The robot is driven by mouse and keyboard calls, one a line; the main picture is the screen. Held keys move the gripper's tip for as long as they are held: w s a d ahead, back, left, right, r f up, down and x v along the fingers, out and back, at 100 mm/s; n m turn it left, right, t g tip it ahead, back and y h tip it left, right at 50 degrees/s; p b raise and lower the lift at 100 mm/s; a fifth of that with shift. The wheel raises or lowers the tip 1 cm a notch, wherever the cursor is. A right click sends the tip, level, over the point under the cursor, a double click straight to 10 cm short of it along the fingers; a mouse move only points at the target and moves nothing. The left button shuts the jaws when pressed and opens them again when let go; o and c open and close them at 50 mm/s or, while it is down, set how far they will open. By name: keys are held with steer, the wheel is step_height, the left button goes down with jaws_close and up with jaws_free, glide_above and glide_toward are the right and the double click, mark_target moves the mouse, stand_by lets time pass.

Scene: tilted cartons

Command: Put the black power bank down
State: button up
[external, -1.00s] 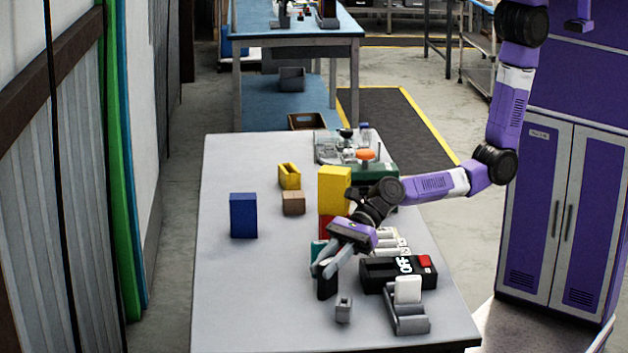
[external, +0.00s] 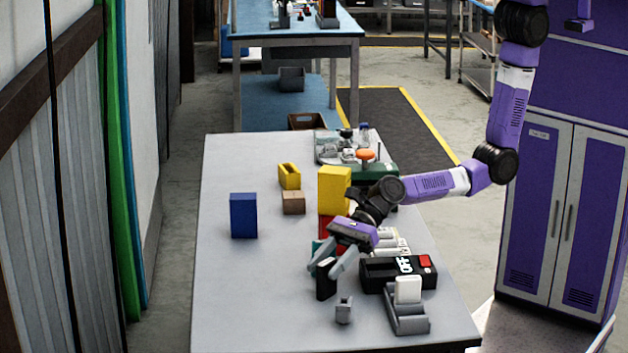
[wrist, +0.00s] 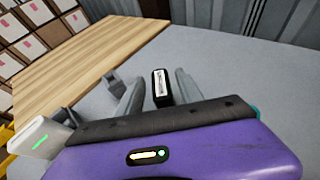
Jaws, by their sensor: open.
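The black power bank (external: 326,281) stands upright on the grey table, near its front middle. In the wrist view it shows as a dark block with a pale label (wrist: 162,88). My gripper (external: 322,271) is open around it, with one finger on each side. In the wrist view the two fingers (wrist: 157,90) are spread, with gaps between them and the power bank. Its lower end is hard to make out in the wrist view.
A black box marked OFF (external: 376,275) and a grey stand (external: 410,324) holding a white block (external: 408,289) are right of my gripper. A small grey holder (external: 343,310) is in front. A blue box (external: 243,215) stands left; the table's front left is clear.

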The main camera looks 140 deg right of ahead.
steer(key=v, duration=1.2)
steer(key=s+a+f+n, duration=0.1)
steer(key=s+n, duration=0.1)
steer(key=s+a+f+n, duration=0.1)
steer(key=s+n, duration=0.1)
steer(key=s, duration=0.1)
steer(key=s+a+f+n+h, duration=0.1)
steer(key=s+a+n, duration=0.1)
steer(key=s, duration=0.1)
steer(key=shift+s+f+n+p, duration=0.1)
steer(key=shift+s+n+p, duration=0.15)
steer(key=shift+n+p, duration=0.15)
steer(key=s+a+r+n, duration=0.3)
steer(key=s+a+n, duration=0.1)
steer(key=s+n, duration=0.5)
steer(key=s+a+r+n, duration=0.3)
steer(key=s+a+n, duration=0.1)
steer(key=s+n, duration=0.5)
steer(key=s+a+r+n+t+y, duration=0.1)
steer(key=s+a+r+n, duration=0.3)
steer(key=s+r+n, duration=0.3)
step_height(320, 180, up, 2)
steer(key=n, duration=0.4)
steer(key=shift+a+t, duration=0.2)
steer(key=shift+t, duration=0.1)
